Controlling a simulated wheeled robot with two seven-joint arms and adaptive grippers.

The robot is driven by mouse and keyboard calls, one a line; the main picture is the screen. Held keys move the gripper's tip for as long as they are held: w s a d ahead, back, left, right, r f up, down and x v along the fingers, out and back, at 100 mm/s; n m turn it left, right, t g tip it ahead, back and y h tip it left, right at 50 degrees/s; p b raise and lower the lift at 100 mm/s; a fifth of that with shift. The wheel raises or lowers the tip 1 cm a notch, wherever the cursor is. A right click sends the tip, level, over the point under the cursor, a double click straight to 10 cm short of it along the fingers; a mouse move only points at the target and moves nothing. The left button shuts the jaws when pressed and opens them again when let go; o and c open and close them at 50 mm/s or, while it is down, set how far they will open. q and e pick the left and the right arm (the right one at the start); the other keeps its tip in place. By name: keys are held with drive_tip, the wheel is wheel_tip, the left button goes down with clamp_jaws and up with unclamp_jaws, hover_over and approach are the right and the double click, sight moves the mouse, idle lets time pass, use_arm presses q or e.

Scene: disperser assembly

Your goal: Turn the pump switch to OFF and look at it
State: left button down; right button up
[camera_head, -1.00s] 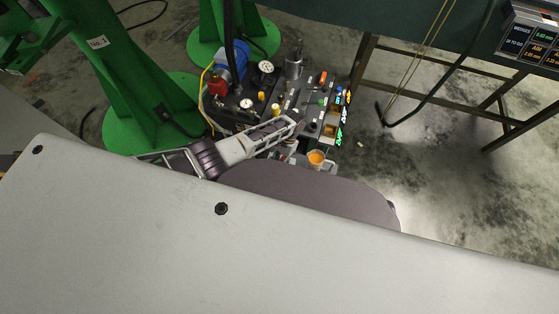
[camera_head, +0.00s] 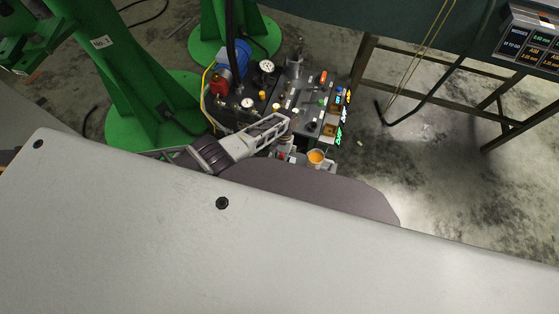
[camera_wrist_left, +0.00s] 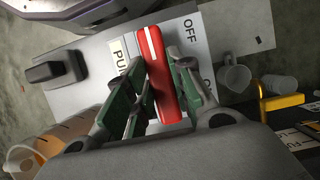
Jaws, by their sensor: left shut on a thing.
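The pump switch (camera_wrist_left: 153,65) is a red bar handle with a white stripe, on a pale plate in the left wrist view. Its far end points up and slightly left, between the partly hidden PU label (camera_wrist_left: 120,52) and the OFF label (camera_wrist_left: 189,35). A partly covered ON label (camera_wrist_left: 208,80) lies to its right. My left gripper (camera_wrist_left: 155,85) is shut on the red handle, with green pads on both sides. In the head view my left gripper (camera_head: 284,123) is at the front of the machine (camera_head: 290,100), and the switch cannot be made out. My right gripper is not in view.
A black knob (camera_wrist_left: 55,70) stands left on the plate. The machine carries gauges, a blue motor (camera_head: 232,62) and an orange cup (camera_head: 316,157). Green columns (camera_head: 130,75) stand left, a table frame (camera_head: 450,85) right. My own pale body covers the lower head view.

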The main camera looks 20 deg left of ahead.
use_arm(q)
drive_tip(key=c, duration=1.2)
unclamp_jaws()
drive_tip(key=shift+c, duration=0.2)
drive_tip(key=shift+r, duration=0.1)
drive_tip(key=v, duration=1.1)
drive_tip(key=shift+w+r, duration=0.15)
drive_tip(key=shift+r, duration=0.2)
drive_tip(key=shift+d, duration=0.1)
